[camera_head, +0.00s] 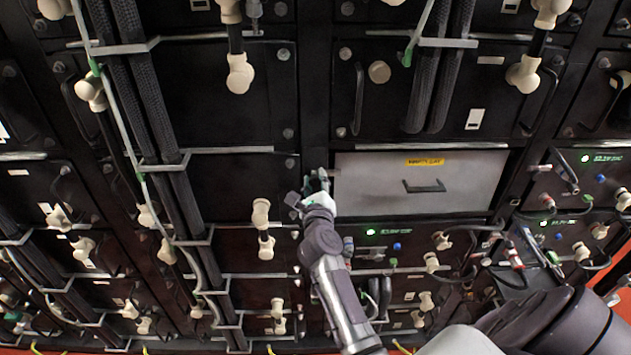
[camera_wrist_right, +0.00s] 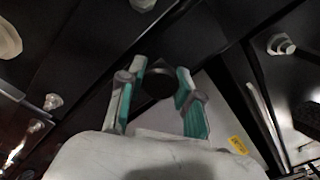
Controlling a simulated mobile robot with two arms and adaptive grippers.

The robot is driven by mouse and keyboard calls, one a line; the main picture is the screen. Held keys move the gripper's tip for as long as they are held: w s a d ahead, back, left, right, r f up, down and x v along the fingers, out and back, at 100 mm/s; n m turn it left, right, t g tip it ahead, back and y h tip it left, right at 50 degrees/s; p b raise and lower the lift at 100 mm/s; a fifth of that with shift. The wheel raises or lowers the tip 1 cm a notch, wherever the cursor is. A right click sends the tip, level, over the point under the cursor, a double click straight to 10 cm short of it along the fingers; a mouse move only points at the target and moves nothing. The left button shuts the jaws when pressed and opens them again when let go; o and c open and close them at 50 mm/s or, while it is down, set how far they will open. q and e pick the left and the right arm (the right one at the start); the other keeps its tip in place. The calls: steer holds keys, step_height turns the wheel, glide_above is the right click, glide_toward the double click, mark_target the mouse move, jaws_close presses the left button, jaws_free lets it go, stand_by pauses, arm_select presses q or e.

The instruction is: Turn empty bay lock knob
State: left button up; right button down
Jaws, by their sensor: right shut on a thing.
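The empty bay is closed by a light grey panel (camera_head: 420,185) with a dark handle (camera_head: 424,186) and a yellow label (camera_head: 425,161). My right gripper (camera_head: 318,183) is at the panel's left edge, its fingers pointing at the rack face. In the right wrist view a round black knob (camera_wrist_right: 158,82) sits between the two teal-padded fingers (camera_wrist_right: 160,98), and the gripper is shut on it. In the head view the knob is hidden by the gripper. My left gripper is not in view.
Dark battery modules (camera_head: 232,185) with cream connectors (camera_head: 240,74) surround the bay. Thick black cables (camera_head: 160,120) and a thin pale cable with green clips run down the left. Below the panel is a unit with a green display (camera_head: 388,232) and several connectors close to my right arm.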

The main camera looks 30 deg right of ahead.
steer(key=c, duration=0.8)
jaws_free()
steer(key=shift+o, duration=0.2)
steer(key=shift+s+a+f, duration=0.1)
steer(key=shift+s, duration=0.1)
steer(key=v, duration=0.7)
steer(key=shift+s, duration=0.1)
